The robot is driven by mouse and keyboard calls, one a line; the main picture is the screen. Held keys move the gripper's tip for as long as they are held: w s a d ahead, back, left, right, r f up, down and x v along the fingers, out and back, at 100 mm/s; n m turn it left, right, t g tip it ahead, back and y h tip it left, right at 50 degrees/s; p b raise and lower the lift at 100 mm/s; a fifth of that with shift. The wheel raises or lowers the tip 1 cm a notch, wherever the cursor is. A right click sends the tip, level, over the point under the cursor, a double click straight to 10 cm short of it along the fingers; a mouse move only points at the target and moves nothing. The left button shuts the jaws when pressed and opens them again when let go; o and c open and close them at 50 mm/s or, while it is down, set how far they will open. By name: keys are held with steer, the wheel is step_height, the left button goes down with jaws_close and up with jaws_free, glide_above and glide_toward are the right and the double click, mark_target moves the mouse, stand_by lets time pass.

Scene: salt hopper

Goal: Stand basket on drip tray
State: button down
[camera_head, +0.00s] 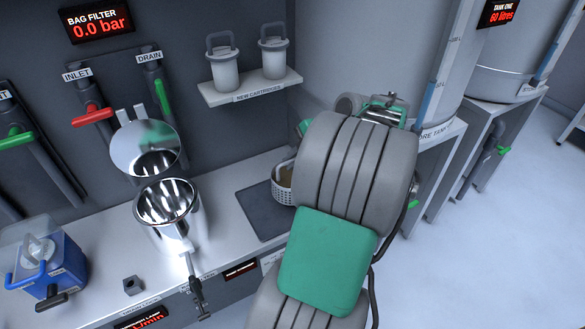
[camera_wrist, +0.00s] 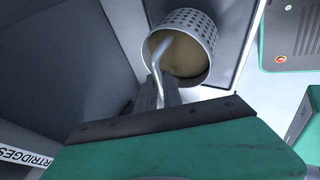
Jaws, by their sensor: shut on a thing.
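The basket (camera_head: 282,194) is a pale perforated metal cup with a brownish inside, partly hidden behind my arm in the head view. In the wrist view the basket (camera_wrist: 208,38) shows its open mouth and a bent grey handle. My gripper (camera_wrist: 160,92) is shut on this handle; the head view hides it behind my arm. The drip tray (camera_head: 256,208) is a flat dark rectangle on the counter. The basket appears over the tray's right part, and the dark tray (camera_wrist: 236,42) lies behind it in the wrist view. I cannot tell whether they touch.
An open shiny filter housing (camera_head: 170,215) with its lid (camera_head: 148,150) raised stands left of the tray. A blue box (camera_head: 45,262) is at the far left. A shelf (camera_head: 250,88) holds two cartridges above. The counter between housing and tray is clear.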

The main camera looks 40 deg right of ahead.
step_height(320, 180, down, 3)
steer(key=shift+r, duration=0.1)
steer(key=c, duration=1.5)
jaws_free()
